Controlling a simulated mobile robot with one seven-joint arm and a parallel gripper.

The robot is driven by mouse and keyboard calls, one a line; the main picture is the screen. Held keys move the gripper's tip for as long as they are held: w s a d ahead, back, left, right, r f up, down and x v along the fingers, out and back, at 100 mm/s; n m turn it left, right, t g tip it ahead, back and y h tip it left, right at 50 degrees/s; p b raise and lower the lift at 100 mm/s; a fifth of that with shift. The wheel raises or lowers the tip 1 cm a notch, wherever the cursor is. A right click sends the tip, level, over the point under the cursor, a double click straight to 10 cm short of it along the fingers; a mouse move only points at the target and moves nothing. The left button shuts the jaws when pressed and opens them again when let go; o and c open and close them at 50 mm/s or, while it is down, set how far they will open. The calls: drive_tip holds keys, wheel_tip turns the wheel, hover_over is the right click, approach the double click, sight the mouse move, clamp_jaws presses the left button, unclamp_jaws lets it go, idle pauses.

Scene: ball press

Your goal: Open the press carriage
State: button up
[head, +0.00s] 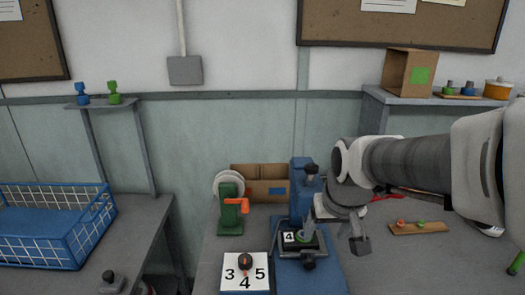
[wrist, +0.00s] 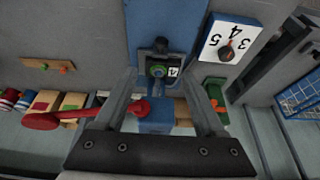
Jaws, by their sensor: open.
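The blue press (head: 302,178) stands on a blue base (head: 312,278) in the middle of the bench. Its dark carriage (head: 300,245), with a "4" label and something green in it, sits low at the front of the column. A dark knob (head: 308,262) is at the carriage's front, and shows in the wrist view (wrist: 160,45). My gripper (head: 335,230) is open and empty, above and around the press's right side in the head view. In the wrist view my gripper (wrist: 161,78) has its fingers either side of the carriage and press head (wrist: 155,118), apparently not touching. A red lever (wrist: 60,117) extends left from the head.
A number card (head: 232,283) with a dark-red selector knob (head: 245,262) lies left of the press. A green device with an orange crank (head: 235,207) stands behind it. A cardboard bin (head: 262,180) is at the back. A small wooden tray (head: 420,228) lies right.

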sight(310, 261)
drive_tip(key=b+x, duration=0.4)
drive_tip(key=x, duration=1.4)
drive_tip(key=shift+a+b, duration=0.15)
drive_tip(key=shift+b, duration=0.2)
clamp_jaws()
idle(0.6)
